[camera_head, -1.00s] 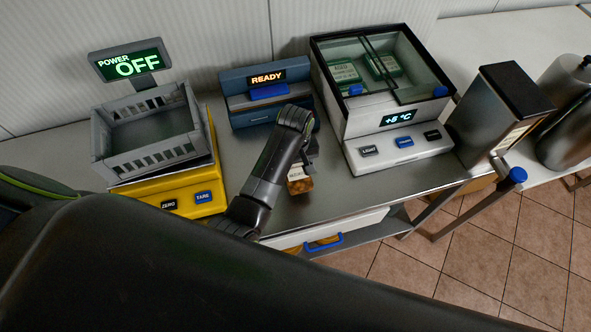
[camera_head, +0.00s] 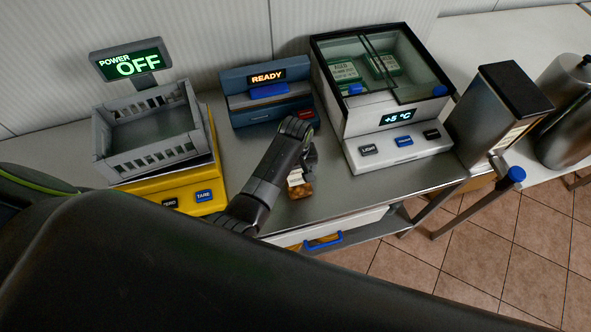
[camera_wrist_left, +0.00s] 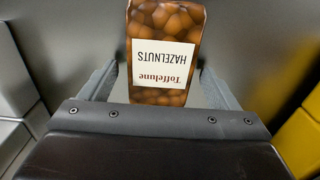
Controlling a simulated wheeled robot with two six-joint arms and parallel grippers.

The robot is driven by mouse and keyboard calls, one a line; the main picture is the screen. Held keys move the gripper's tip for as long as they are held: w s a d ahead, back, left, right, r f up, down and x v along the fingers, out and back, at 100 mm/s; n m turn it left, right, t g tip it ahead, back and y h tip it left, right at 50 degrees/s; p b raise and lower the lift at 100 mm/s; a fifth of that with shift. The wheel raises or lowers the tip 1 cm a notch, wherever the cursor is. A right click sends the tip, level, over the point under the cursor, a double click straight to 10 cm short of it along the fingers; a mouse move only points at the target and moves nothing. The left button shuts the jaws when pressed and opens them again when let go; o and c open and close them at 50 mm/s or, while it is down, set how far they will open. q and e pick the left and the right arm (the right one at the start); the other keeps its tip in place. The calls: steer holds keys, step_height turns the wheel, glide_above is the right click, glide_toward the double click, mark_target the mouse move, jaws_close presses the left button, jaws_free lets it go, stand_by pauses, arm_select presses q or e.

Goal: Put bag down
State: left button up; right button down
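The bag (camera_head: 300,189) of hazelnuts has a brown nut print and a pale label. It is at the counter (camera_head: 335,189) near its front edge, and appears to rest there. In the left wrist view the bag (camera_wrist_left: 163,79) shows its label, reading "Toffelune HAZELNUTS", upside down. My left gripper (camera_head: 306,168) is over the bag and hides part of it. In the wrist view its fingers (camera_wrist_left: 160,75) stand on either side of the bag, apart, with a visible gap on the left. My right gripper is not in view.
A yellow scale (camera_head: 176,201) with a grey crate (camera_head: 158,158) stands left. A blue device (camera_head: 268,109) reading READY is behind. A glass-topped cooler (camera_head: 400,155) and a dark dispenser (camera_head: 480,118) stand right. A drawer with a blue handle (camera_head: 323,244) is below the counter's front.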

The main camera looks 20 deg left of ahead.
mark_target(296, 173)
arm_select(q)
steer(key=shift+r, duration=0.25)
step_height(296, 173, up, 12)
steer(key=b, duration=0.2)
stand_by(0.4)
steer(key=shift+f, duration=0.1)
stand_by(0.4)
